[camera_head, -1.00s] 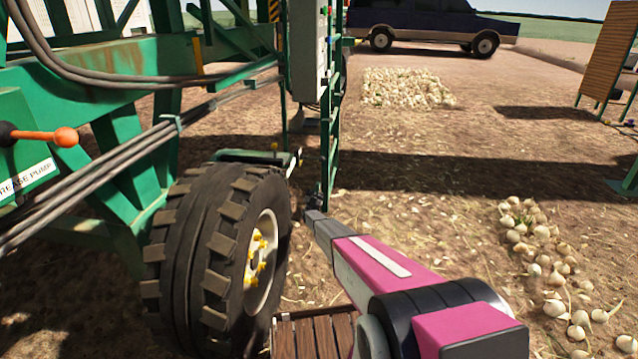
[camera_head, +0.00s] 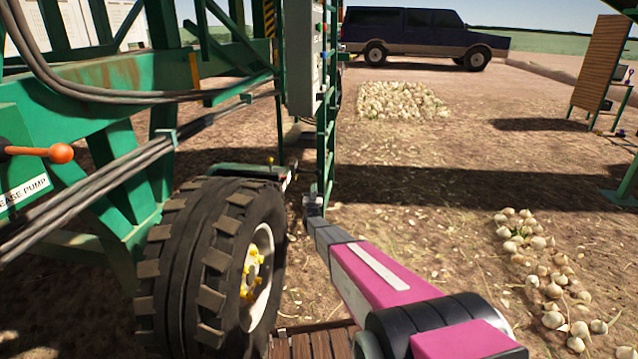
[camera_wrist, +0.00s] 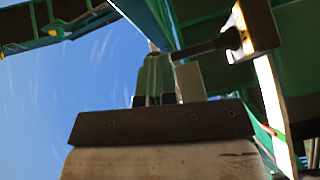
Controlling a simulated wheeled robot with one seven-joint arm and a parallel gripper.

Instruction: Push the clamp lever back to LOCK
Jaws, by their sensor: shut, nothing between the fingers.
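My gripper (camera_head: 313,207) is at the end of my pink and grey arm, low beside the foot of the green ladder-like frame (camera_head: 327,130). Its tips are small in the head view. In the wrist view, my gripper (camera_wrist: 153,100) is shut and empty, pointing up at green machine parts. A black bar (camera_wrist: 205,47) runs from near the fingertips to a bright-edged plate (camera_wrist: 257,25). I cannot tell whether this bar is the clamp lever, or whether the fingers touch it. No LOCK marking is readable.
A large tyre (camera_head: 210,260) stands just left of my arm. An orange-knobbed lever (camera_head: 60,153) sits by a grease pump label at far left. A grey control box (camera_head: 303,55) is on the frame. Onions (camera_head: 545,280) lie at right; open soil lies between.

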